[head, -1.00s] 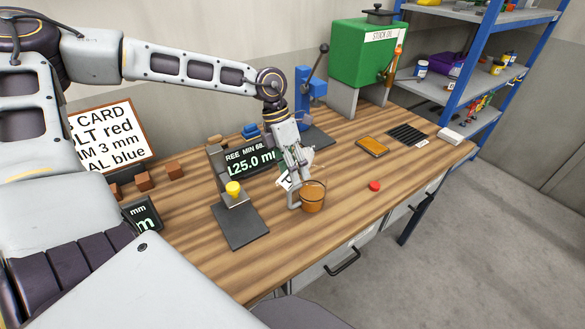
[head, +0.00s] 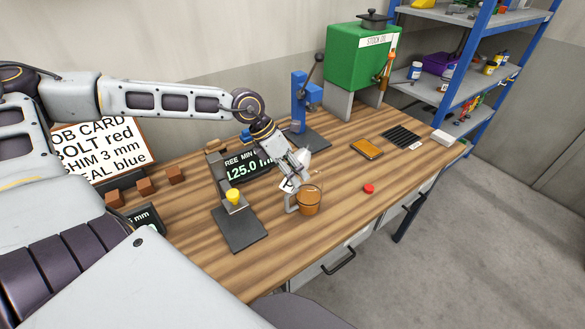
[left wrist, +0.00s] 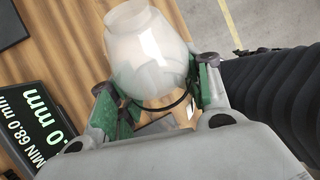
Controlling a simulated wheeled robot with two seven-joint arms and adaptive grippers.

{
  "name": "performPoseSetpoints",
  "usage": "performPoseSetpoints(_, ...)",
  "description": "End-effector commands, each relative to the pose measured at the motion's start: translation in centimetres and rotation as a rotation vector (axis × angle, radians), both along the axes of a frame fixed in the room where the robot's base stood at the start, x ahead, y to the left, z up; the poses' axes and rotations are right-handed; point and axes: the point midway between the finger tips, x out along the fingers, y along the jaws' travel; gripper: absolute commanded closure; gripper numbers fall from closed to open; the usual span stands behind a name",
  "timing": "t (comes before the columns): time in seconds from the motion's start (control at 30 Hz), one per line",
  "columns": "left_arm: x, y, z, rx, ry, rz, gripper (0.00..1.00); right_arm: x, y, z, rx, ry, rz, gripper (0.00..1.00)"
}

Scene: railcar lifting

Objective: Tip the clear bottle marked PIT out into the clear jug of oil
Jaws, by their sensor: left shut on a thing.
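The clear jug of oil (head: 308,203) stands upright on the bench, brown oil inside, its handle on the left. My left gripper (head: 297,176) is just above and behind the jug, shut on a clear bottle (left wrist: 150,52). In the left wrist view the pale, see-through bottle sits between the green-padded fingers (left wrist: 160,98). In the head view the gripper mostly hides the bottle, with a white patch like a label near the jug's rim. I cannot read PIT or see any liquid flowing. My right gripper is out of view.
A gauge stand with a yellow knob (head: 233,196) and a display (head: 247,164) are left of the jug. A red cap (head: 368,189) and an amber tray (head: 367,148) lie to the right. The green stock oil tank (head: 360,55) stands behind. The right front bench top is mostly clear.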

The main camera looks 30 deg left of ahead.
Motion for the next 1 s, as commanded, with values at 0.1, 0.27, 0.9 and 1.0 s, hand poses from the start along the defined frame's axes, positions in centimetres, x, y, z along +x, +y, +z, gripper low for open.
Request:
performPoseSetpoints(0.1, 0.1, -0.1, 0.3, -0.008, -0.021, 0.0, 0.8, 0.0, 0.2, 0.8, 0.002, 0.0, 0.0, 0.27)
performPoseSetpoints(0.27, 0.3, -0.1, 0.4, -0.021, -0.06, 0.001, 0.8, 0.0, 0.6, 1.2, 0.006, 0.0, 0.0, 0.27)
performPoseSetpoints(0.9, 1.1, -0.4, 0.7, -0.057, -0.185, 0.0, 0.8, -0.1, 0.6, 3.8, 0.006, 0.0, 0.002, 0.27)
performPoseSetpoints(1.0, 1.2, -0.4, 0.6, -0.06, -0.2, -0.002, 0.8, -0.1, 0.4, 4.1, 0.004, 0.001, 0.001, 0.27)
